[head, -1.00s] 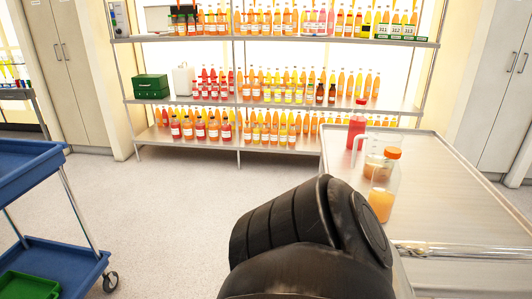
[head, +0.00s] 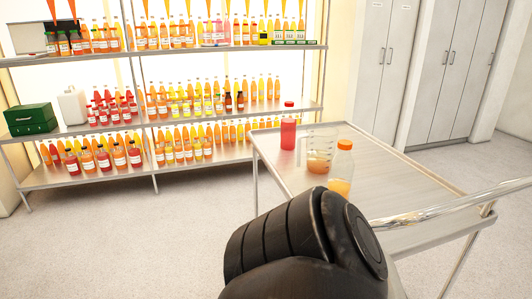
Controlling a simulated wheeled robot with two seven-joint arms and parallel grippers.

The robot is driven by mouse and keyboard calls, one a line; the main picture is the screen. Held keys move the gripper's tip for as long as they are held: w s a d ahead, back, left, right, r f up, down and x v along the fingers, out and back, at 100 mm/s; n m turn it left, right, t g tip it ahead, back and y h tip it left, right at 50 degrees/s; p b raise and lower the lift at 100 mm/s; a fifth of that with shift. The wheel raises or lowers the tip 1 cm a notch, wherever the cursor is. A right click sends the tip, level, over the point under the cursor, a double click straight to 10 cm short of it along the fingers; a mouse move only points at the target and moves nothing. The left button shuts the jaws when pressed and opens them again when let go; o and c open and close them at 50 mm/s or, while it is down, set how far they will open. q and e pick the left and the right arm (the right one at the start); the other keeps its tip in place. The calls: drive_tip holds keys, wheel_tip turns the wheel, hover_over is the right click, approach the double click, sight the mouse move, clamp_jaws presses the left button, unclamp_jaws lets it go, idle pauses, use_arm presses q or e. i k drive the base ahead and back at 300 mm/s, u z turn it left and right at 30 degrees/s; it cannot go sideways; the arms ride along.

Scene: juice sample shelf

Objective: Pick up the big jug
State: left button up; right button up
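A clear jug (head: 319,158) with a handle on its left side and some orange liquid in the bottom stands upright on the metal cart (head: 400,185). An orange-capped clear bottle (head: 342,165) with orange liquid stands just in front of it to the right. A red bottle (head: 288,130) stands behind it to the left. A black link of my own arm fills the lower middle and covers the foot of the orange-capped bottle. Neither of my grippers shows in the head view.
Grey cabinets (head: 455,70) stand at the back right. The floor at left is clear.

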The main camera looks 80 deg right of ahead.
sight(321, 140)
drive_tip(key=z, duration=1.45)
drive_tip(key=i, duration=2.8)
drive_tip(key=z, duration=1.5)
